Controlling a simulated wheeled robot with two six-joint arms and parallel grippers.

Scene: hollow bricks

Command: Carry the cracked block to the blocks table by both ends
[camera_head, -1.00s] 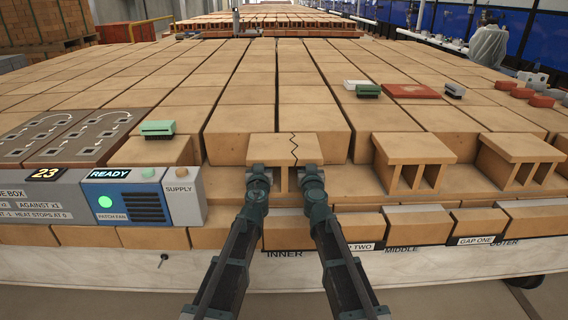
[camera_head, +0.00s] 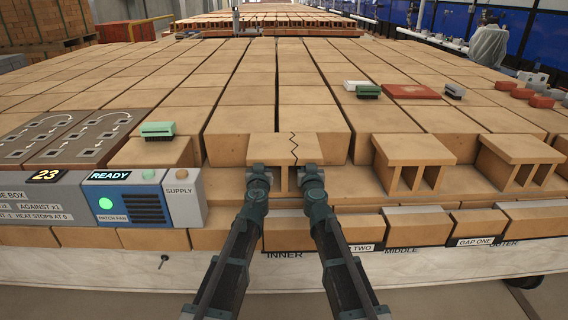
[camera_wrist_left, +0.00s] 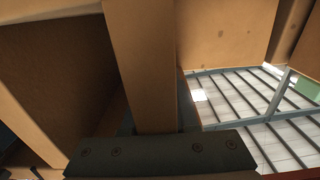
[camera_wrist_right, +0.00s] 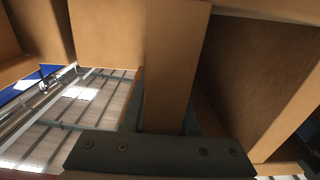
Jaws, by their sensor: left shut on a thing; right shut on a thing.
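The cracked block (camera_head: 270,147) is a tan hollow block with a dark jagged crack down its top, right of its middle. It sits level at the front of the brick stack in the head view. My left gripper (camera_head: 259,173) is shut on the block's left part, and my right gripper (camera_head: 311,173) is shut on its right part. In the left wrist view an upright tan wall (camera_wrist_left: 145,70) of the block stands at the jaw. The right wrist view shows a similar wall (camera_wrist_right: 172,70) at the jaw. The fingertips are largely hidden.
Two whole hollow blocks (camera_head: 413,158) (camera_head: 520,157) stand to the right. Long bricks fill the area behind the cracked block. No table labelled for blocks is identifiable.

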